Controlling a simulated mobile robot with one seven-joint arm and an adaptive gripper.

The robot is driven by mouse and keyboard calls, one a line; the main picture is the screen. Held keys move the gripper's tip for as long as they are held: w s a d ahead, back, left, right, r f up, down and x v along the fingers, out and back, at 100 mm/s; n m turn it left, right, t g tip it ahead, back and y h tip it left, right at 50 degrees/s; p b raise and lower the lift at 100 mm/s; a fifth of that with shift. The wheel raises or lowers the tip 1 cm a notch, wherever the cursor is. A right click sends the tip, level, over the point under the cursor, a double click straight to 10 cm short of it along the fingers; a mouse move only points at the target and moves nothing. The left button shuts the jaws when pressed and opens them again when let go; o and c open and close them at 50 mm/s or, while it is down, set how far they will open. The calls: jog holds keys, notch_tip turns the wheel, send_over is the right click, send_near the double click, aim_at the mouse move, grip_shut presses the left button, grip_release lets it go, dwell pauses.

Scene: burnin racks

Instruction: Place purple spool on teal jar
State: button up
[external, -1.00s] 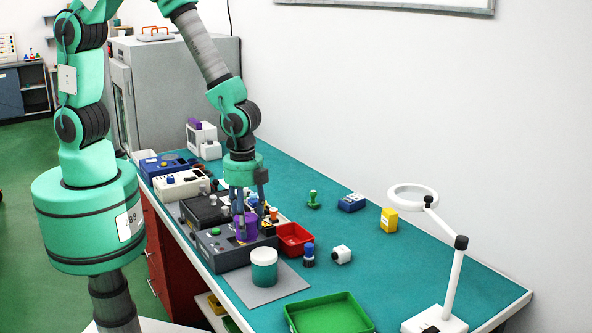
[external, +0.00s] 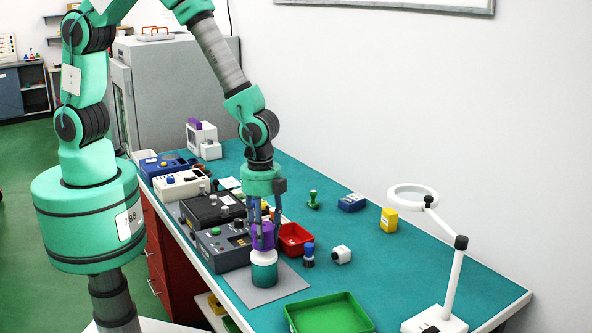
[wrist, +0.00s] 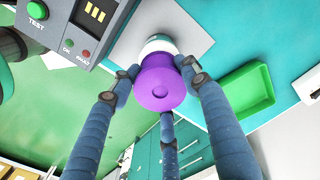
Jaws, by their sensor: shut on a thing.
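The purple spool (external: 262,236) is held between the fingers of my gripper (external: 264,228), which is shut on it. In the wrist view the spool (wrist: 160,84) sits between my fingers, its round end facing the camera. The teal jar (external: 264,274) with a white lid stands upright on a grey mat (external: 283,290). The spool is directly over the jar's lid in the external view; I cannot tell whether they touch. In the wrist view the jar (wrist: 163,40) shows only partly, behind the spool.
A dark test box (external: 222,252) with a green button stands just left of the jar. A red tray (external: 294,239), a blue-topped bottle (external: 308,256) and a white block (external: 341,254) are to the right. A green tray (external: 330,316) lies in front. A magnifier lamp (external: 455,275) stands farther right.

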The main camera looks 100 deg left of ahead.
jog(key=shift+f, duration=1)
jog(key=shift+f, duration=0.2)
jog(key=o, duration=1.3)
jog(key=shift+r, duration=0.15)
notch_tip(320, 180, up, 12)
jog(key=shift+r, duration=0.1)
